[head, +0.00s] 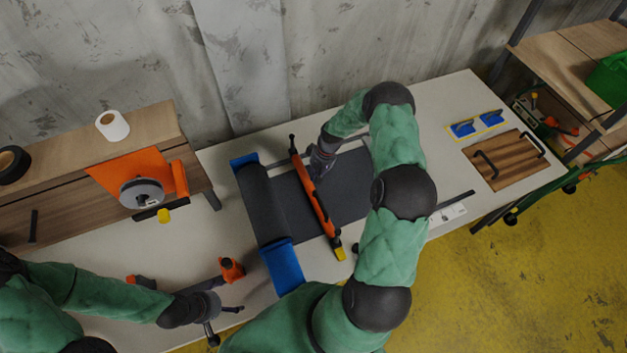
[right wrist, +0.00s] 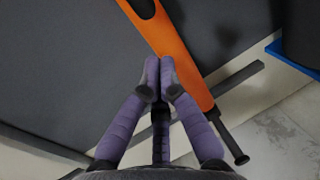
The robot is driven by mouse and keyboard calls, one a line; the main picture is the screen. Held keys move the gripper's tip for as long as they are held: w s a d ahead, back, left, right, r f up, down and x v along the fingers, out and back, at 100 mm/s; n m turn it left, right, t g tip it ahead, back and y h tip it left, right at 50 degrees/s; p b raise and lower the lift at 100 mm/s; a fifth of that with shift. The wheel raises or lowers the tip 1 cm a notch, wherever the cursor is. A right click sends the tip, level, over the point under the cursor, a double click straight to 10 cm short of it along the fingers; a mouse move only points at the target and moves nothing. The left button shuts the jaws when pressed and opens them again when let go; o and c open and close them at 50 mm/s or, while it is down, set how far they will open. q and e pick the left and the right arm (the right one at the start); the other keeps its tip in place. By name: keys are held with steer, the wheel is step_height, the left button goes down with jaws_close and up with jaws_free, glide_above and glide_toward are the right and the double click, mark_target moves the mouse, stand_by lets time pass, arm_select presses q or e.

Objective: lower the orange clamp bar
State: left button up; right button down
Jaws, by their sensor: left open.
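The orange clamp bar (head: 318,205) lies across the dark sheet on the table, with a black handle at its far end and a yellow tip at its near end. It also crosses the right wrist view (right wrist: 190,62). My right gripper (head: 318,168) is at the far part of the bar, on its right side. In the right wrist view its fingertips (right wrist: 160,66) are together with nothing visible between them, at the bar's edge; I cannot tell whether they touch it. My left gripper (head: 226,322) is open and empty, low over the table's near left part.
A dark roll (head: 262,205) with blue end holders (head: 284,266) lies left of the bar. An orange tool (head: 232,269) stands close to my left gripper. A wooden shelf (head: 150,130) stands at the left.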

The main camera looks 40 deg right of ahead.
steer(key=v, duration=0.9)
steer(key=shift+s, duration=0.1)
steer(key=shift+s, duration=0.1)
